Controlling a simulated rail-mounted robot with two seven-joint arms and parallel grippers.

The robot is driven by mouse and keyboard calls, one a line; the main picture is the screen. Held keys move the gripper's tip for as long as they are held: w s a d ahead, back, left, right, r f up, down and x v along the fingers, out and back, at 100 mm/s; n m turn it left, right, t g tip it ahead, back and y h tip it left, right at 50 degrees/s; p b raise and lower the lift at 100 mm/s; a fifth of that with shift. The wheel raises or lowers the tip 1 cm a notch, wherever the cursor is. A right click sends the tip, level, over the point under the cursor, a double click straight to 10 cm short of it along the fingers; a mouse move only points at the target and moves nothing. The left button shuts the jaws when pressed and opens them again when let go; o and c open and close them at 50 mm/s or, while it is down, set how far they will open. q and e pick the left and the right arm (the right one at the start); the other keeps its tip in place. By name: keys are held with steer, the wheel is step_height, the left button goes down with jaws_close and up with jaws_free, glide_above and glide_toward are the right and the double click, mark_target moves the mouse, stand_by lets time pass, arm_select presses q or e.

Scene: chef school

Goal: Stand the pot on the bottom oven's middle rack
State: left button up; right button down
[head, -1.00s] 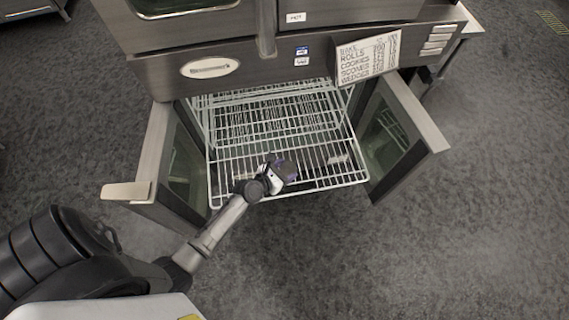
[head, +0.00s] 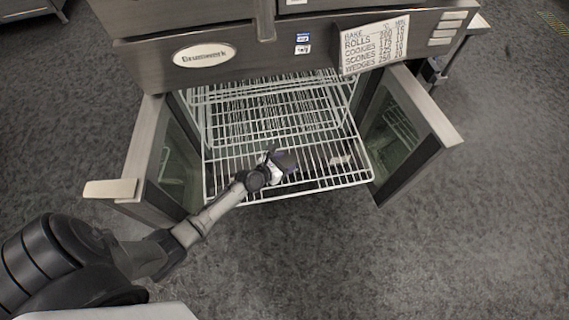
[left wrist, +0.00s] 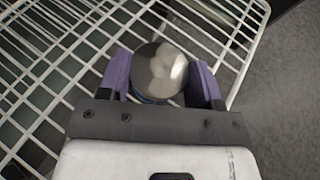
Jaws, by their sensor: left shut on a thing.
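My left gripper (head: 284,161) is over the front part of a white wire rack (head: 222,178) in the open bottom oven. In the left wrist view its purple fingers (left wrist: 160,74) are shut on a round, shiny metal thing (left wrist: 160,66), seen from above, which I take to be the pot. The gripper hides it in the head view. The wire rack (left wrist: 70,70) lies around and below it, and its front edge runs close by. I cannot tell whether the pot touches the rack. My right gripper is not in view.
The oven's left door (head: 152,150) and right door (head: 412,135) stand open on both sides of the rack. More wire racks show inside. A control panel with a baking chart (head: 374,44) overhangs the opening. The grey floor in front is clear.

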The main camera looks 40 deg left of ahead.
arm_select(q)
steer(key=shift+r, duration=0.1)
steer(key=shift+f, duration=0.2)
steer(key=o, duration=1)
steer(key=shift+r, duration=0.1)
